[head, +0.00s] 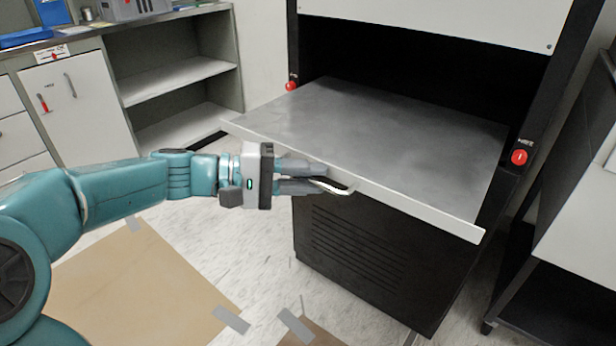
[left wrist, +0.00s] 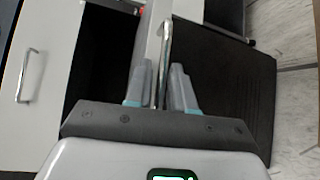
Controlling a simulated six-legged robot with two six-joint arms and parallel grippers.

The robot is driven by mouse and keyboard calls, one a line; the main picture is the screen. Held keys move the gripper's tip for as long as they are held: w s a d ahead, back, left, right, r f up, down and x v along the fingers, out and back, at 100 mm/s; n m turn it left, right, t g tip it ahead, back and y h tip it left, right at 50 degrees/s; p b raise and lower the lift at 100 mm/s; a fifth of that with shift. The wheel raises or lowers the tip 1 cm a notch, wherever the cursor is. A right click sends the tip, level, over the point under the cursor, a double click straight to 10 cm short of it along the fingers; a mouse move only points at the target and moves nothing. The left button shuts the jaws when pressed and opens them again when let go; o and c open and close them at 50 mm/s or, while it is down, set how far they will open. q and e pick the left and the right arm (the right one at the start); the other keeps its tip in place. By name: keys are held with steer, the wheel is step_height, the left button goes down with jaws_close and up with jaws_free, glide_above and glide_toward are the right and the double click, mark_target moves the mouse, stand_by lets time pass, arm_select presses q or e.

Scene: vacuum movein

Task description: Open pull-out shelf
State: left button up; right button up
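The grey metal pull-out shelf (head: 400,135) sticks well out of the black rack's opening, with a pale front edge. A thin curved metal handle (head: 338,187) sits on that front edge. My left gripper (head: 320,178) comes in from the left with its two grey fingers on either side of the handle. In the left wrist view the handle (left wrist: 166,45) runs between the fingers (left wrist: 161,85), which look closed on it. The finger contact is partly hidden in the head view. My right gripper is in neither view.
The black rack (head: 360,245) has a vented lower panel and red buttons (head: 519,158) on its posts. A white cabinet with open shelves (head: 180,75) stands at the back left. A grey cart (head: 580,210) is close on the right. Tan sheets (head: 140,285) are taped to the floor.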

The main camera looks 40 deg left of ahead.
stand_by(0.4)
arm_select(q)
steer(key=p+v, duration=0.4)
steer(key=v, duration=1.2)
steer(key=shift+s+a, duration=0.15)
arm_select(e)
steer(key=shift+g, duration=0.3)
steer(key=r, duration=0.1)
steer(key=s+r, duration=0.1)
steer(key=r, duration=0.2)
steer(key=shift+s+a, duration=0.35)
